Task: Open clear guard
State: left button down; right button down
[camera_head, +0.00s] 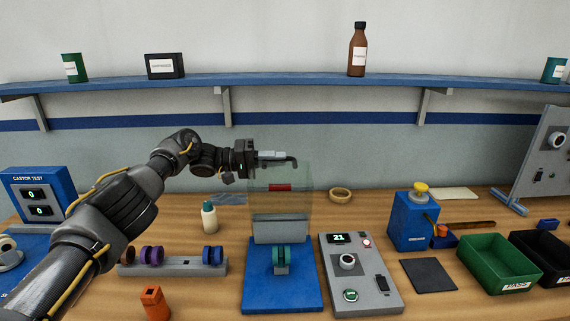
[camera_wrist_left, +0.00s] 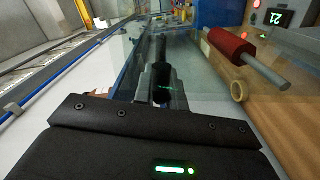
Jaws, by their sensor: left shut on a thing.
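The clear guard (camera_head: 300,200) is a see-through panel standing upright at the back of the blue test stand (camera_head: 257,292). A dark handle (camera_head: 291,161) sits at its top edge. My left gripper (camera_head: 274,157) reaches in from the left at that top edge and is shut on the handle. In the left wrist view the fingers (camera_wrist_left: 160,84) close around the dark handle (camera_wrist_left: 160,51), with the see-through panel around it. A red roller (camera_head: 280,187) shows through the guard, and a green castor wheel (camera_head: 278,257) sits on the stand. My right gripper is not in view.
A grey control box (camera_head: 334,270) with a display reading 21 stands right of the stand. A rack of castor wheels (camera_head: 190,268) and a bottle (camera_head: 209,218) are on the left. A blue shelf (camera_head: 290,80) runs behind. Green (camera_head: 489,264) and black bins stand at right.

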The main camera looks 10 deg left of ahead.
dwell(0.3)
pick_arm(q)
jog(key=c, duration=1.5)
grip_release()
jog(key=shift+w, duration=0.1)
jog(key=shift+o, duration=0.2)
jog(key=s+a+b, duration=0.2)
jog(key=a+b, duration=0.1)
jog(key=a, duration=0.7)
jog(key=shift+a, duration=0.3)
jog(key=shift+w, duration=0.1)
